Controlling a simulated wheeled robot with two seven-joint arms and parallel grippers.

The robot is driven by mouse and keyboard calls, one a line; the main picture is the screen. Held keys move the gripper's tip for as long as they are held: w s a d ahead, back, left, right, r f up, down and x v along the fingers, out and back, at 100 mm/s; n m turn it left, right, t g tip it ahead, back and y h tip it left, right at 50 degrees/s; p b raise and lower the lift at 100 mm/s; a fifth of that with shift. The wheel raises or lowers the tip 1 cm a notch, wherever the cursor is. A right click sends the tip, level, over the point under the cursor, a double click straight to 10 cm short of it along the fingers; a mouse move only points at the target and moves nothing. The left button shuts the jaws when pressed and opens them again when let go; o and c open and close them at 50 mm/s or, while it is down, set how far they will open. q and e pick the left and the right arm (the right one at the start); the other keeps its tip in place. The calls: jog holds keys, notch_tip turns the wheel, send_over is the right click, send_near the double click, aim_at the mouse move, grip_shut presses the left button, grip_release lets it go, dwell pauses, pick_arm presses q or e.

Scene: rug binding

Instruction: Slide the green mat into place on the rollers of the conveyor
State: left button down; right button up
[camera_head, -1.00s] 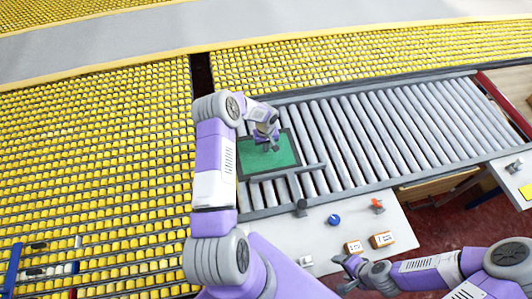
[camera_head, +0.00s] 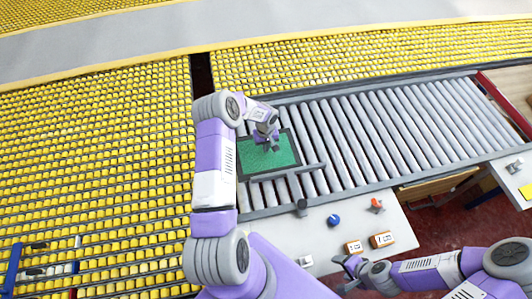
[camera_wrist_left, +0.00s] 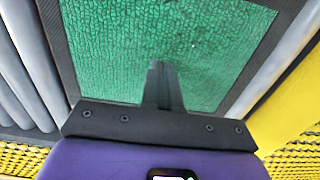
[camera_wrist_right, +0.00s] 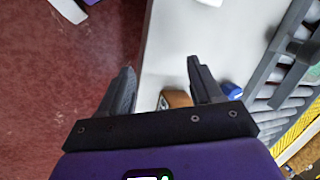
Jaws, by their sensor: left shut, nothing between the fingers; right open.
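The green mat (camera_head: 282,158) has a dark border and lies flat on the grey rollers of the conveyor (camera_head: 370,125), at their left end. It fills much of the left wrist view (camera_wrist_left: 110,50). My left gripper (camera_head: 270,147) is shut and empty, its fingers pointing down over the mat; whether the tips touch it I cannot tell. The shut fingers show over the green in the left wrist view (camera_wrist_left: 162,75). My right gripper (camera_head: 345,272) is open and empty near the front edge of the white table, and its spread fingers show in the right wrist view (camera_wrist_right: 160,82).
A grey bar (camera_head: 290,173) crosses the rollers in front of the mat. The white table (camera_head: 345,215) holds a blue knob (camera_head: 333,219), an orange item (camera_head: 376,205) and two small counter boxes (camera_head: 381,239). Yellow roller beds (camera_head: 100,170) lie left and behind.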

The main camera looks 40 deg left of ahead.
aim_at(338, 269)
pick_arm(q)
jog(key=shift+f+b, duration=0.8)
pick_arm(e)
jog(key=shift+f, duration=0.85)
pick_arm(q)
jog(key=shift+w+d+r+b, duration=0.1)
jog(key=shift+w+d+b, duration=1.15)
jog(key=shift+w, duration=0.3)
pick_arm(e)
jog(key=shift+f, duration=1.2)
